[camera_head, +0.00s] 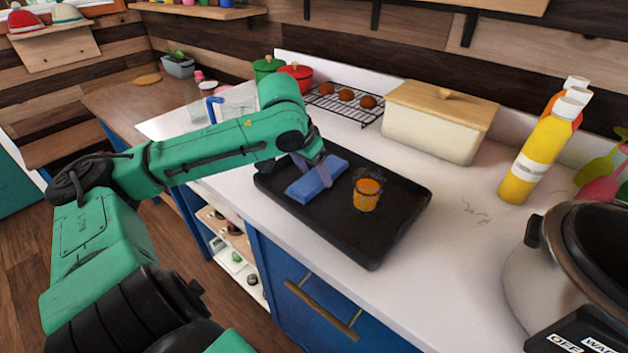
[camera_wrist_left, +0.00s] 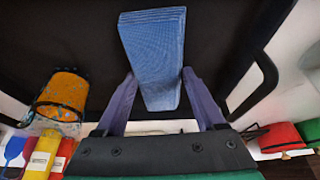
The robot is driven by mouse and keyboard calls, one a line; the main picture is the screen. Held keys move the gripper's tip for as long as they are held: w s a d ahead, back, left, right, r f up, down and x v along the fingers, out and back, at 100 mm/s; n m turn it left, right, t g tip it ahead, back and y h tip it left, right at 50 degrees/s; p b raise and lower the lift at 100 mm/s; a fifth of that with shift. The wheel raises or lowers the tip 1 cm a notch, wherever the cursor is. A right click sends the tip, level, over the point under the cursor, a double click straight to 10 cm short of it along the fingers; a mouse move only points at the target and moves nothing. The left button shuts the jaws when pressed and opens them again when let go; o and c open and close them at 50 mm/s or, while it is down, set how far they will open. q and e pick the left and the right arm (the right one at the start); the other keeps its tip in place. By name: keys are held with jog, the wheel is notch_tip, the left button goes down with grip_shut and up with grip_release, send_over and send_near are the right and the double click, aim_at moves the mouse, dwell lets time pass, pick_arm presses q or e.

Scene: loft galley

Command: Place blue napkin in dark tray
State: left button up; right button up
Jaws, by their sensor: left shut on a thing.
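The blue napkin (camera_head: 312,183) is a folded rectangular block over the left part of the dark tray (camera_head: 371,248). I cannot tell whether it rests on the tray floor or hangs just above it. My left gripper (camera_head: 311,171) is shut on the napkin near its far end. In the left wrist view the napkin (camera_wrist_left: 157,60) lies between the two purple fingers of my left gripper (camera_wrist_left: 160,90), with the black tray floor (camera_wrist_left: 60,30) behind it. My right gripper is not in view.
A glass with orange drink (camera_head: 367,190) stands on the tray right of the napkin. Behind are a cooling rack (camera_head: 338,108) with several brown rolls and a cream bread box (camera_head: 432,123).

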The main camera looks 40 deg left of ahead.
pick_arm(q)
jog(key=shift+d+r, duration=0.1)
jog(key=shift+r, duration=0.05)
jog(key=o, duration=1.3)
jog(key=shift+f, duration=0.2)
jog(key=shift+r, duration=0.1)
jog(key=shift+r, duration=0.25)
jog(key=v, duration=1.1)
jog(key=shift+s+r, duration=0.3)
